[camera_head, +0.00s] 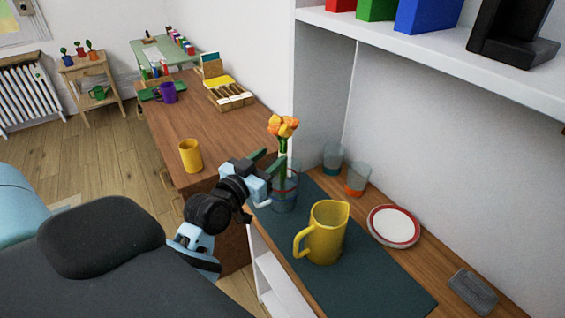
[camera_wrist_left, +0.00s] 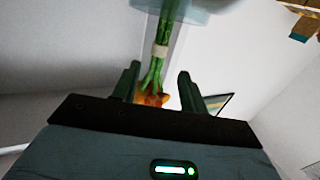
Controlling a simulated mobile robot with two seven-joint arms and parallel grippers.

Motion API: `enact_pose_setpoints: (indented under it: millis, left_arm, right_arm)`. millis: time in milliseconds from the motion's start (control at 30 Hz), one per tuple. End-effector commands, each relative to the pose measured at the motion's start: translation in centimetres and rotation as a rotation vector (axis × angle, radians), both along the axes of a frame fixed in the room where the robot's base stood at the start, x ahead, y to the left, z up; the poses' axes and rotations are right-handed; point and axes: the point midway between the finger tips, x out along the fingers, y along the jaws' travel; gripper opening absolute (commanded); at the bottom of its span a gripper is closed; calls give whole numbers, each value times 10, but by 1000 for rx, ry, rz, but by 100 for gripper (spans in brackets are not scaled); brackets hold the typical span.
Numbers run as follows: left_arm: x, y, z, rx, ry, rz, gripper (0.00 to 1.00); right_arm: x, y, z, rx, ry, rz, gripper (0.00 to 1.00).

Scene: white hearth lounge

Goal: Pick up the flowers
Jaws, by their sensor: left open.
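The flowers (camera_head: 283,127) have orange heads on green stems and stand upright in a clear glass vase (camera_head: 284,196) on a dark mat. My left gripper (camera_head: 270,163) is open at stem height, just above the vase rim. In the left wrist view the flowers (camera_wrist_left: 154,70) appear upside down, with a pale band around the stems. There the stems and orange heads lie in line with the gap between the open fingers of my left gripper (camera_wrist_left: 158,85). I cannot tell whether the fingers touch the stems. My right gripper is not in view.
A yellow pitcher (camera_head: 328,231) stands close to the vase on the mat (camera_head: 375,285). Two glasses (camera_head: 332,160) (camera_head: 357,179) and a red-rimmed plate (camera_head: 393,227) are to the right. A shelf (camera_head: 430,55) overhangs the counter. A yellow cup (camera_head: 190,156) stands on the wooden table.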

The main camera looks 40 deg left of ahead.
Motion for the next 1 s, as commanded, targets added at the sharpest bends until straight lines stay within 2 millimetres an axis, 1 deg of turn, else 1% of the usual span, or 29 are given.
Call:
enact_pose_setpoints:
  millis: [167,233,400,500,600,867,933,1000]
  left_arm:
    - [4,0,0,0,0,0,43]
    - [10,-1,2,0,-2,0,43]
    - [33,-4,7,-3,-5,0,43]
    - [45,-4,5,-1,-3,0,43]
    - [52,-3,4,0,-2,0,43]
    - [55,-3,3,1,0,0,43]
    - [54,-3,3,1,0,0,37]
    - [54,-3,3,1,0,0,28]
  right_arm:
    - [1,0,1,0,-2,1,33]
    - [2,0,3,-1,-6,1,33]
    - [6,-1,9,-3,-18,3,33]
    - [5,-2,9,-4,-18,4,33]
    - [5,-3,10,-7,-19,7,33]
    - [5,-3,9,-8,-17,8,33]
    - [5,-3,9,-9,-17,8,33]
    - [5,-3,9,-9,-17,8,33]
